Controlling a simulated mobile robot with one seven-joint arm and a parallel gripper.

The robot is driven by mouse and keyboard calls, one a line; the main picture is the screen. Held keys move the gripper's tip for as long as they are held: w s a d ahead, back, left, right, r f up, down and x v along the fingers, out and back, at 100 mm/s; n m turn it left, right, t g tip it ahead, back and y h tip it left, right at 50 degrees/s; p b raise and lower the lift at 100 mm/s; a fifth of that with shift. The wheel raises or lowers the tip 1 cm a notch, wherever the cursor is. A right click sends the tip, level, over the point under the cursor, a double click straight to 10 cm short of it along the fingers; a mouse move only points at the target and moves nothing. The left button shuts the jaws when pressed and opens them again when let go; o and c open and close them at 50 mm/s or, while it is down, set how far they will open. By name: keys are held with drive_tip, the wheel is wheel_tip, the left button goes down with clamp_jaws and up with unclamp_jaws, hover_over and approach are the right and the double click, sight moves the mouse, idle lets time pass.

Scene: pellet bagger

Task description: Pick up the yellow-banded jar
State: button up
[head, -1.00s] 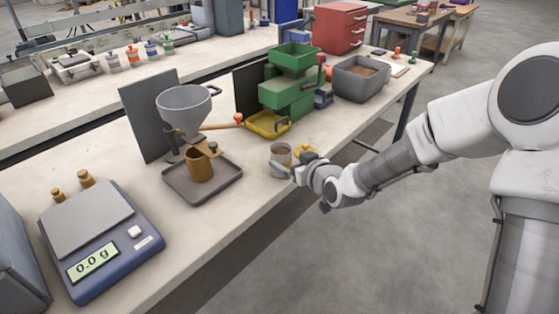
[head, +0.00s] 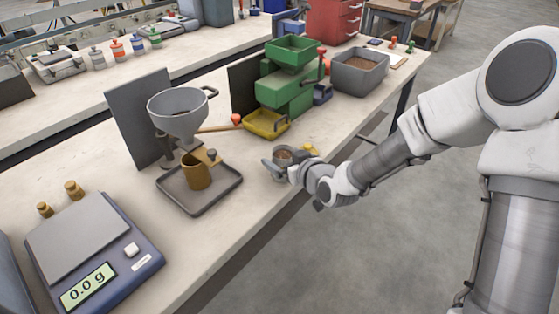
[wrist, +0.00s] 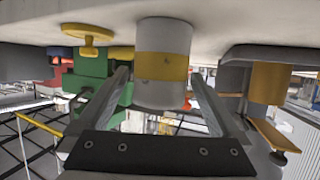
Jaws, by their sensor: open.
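The yellow-banded jar (wrist: 163,65) is a pale grey cylinder with a yellow band, seen upside down in the wrist view. It stands on the near bench and shows in the head view (head: 283,153), filled with brown material and partly hidden by my gripper. My gripper (head: 285,165) is at the jar by the bench's front edge. In the wrist view, the open fingers of my gripper (wrist: 160,77) lie on either side of the jar, with gaps visible between them and it.
A yellow knobbed piece (head: 309,150) stands close beside the jar. A tray (head: 210,201) with a brass cup (head: 196,172) under a grey funnel (head: 178,107) is to the left. A green machine (head: 287,90) with a yellow tray (head: 266,124) is behind. The scale (head: 80,240) reads 0.0 g.

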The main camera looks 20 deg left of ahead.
drive_tip(key=shift+w+a+f, duration=0.1)
drive_tip(key=shift+w, duration=0.05)
clamp_jaws()
idle(0.5)
